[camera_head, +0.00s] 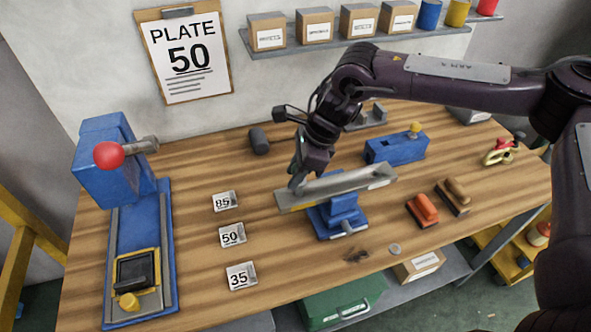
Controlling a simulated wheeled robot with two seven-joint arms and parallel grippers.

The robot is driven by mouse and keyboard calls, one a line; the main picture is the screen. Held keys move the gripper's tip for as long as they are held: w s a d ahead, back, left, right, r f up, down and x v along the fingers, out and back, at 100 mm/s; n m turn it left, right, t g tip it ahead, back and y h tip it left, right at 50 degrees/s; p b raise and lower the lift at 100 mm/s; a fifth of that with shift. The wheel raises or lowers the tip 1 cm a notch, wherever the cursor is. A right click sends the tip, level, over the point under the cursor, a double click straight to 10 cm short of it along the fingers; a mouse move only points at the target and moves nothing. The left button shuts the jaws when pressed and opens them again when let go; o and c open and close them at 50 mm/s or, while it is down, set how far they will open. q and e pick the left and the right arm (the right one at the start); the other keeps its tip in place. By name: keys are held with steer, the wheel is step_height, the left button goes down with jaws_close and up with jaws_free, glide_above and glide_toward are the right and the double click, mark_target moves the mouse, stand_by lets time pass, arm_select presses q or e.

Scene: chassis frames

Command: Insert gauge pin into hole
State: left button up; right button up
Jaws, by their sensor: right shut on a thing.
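A long grey metal bar (345,187) lies across a blue stand (338,216) in the middle of the bench. My right gripper (298,182) points down at the bar's left part. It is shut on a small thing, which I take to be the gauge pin. The pin is too small and hidden to make out, and so is any hole under the fingers. I cannot tell whether the pin touches the bar. My left gripper is not in view.
A clipboard (187,52) on the wall reads "PLATE 50". A blue press with a red knob (108,155) stands at the left. Bare wood surrounds the tags.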

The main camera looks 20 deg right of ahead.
steer(key=shift+f+b, duration=1.55)
steer(key=shift+f, duration=0.55)
steer(key=o, duration=1.1)
steer(key=shift+d+r, duration=0.15)
steer(key=shift+r, duration=0.2)
steer(key=b+v, duration=0.2)
steer(key=v, duration=0.5)
